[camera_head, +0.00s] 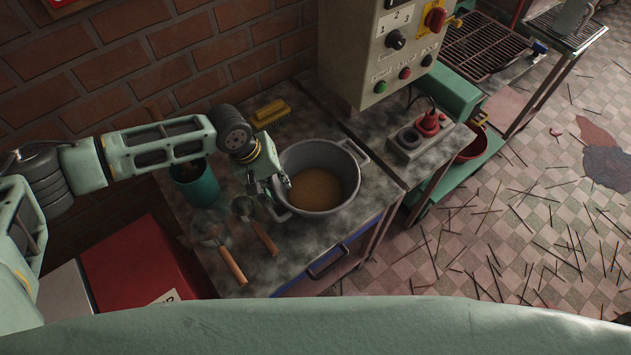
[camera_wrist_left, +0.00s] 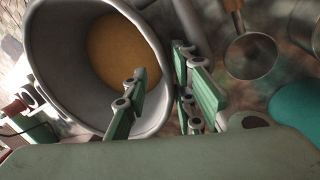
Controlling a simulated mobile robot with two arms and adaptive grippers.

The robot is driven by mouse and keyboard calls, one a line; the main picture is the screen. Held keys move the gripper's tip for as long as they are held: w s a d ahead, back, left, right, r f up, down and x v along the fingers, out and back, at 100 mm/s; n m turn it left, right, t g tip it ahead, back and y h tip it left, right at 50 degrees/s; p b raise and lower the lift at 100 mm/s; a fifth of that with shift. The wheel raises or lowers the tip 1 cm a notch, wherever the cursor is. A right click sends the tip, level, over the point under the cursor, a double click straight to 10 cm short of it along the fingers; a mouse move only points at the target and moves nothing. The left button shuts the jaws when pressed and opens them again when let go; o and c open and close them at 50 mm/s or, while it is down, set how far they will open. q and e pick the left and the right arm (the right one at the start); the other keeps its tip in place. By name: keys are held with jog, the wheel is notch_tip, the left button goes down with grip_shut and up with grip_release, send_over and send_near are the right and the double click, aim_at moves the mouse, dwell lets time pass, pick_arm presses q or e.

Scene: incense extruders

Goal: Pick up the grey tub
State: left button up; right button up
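The grey tub (camera_head: 345,197) stands upright on the worktop in the head view, with tan material in its bottom and handles on two sides. It also fills the upper left of the left wrist view (camera_wrist_left: 52,55). My left gripper (camera_head: 277,187) is at the tub's left rim, near one handle. In the left wrist view its fingers (camera_wrist_left: 162,100) are apart, one over the tub's opening and one outside its wall. Whether they touch the wall is unclear. My right gripper is not in view.
A strainer (camera_head: 208,228) and a ladle (camera_head: 262,236) lie left of the tub. A control box (camera_head: 385,50) rises behind the tub. Sticks litter the floor at right.

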aim_at(280, 186)
pick_arm(q)
jog(key=shift+w+x, duration=0.2)
jog(key=shift+x, duration=1)
jog(key=shift+a+f, duration=0.1)
jog(key=shift+f, duration=0.2)
grip_shut()
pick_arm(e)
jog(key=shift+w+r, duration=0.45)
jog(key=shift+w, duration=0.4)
pick_arm(q)
jog(key=shift+r, duration=0.1)
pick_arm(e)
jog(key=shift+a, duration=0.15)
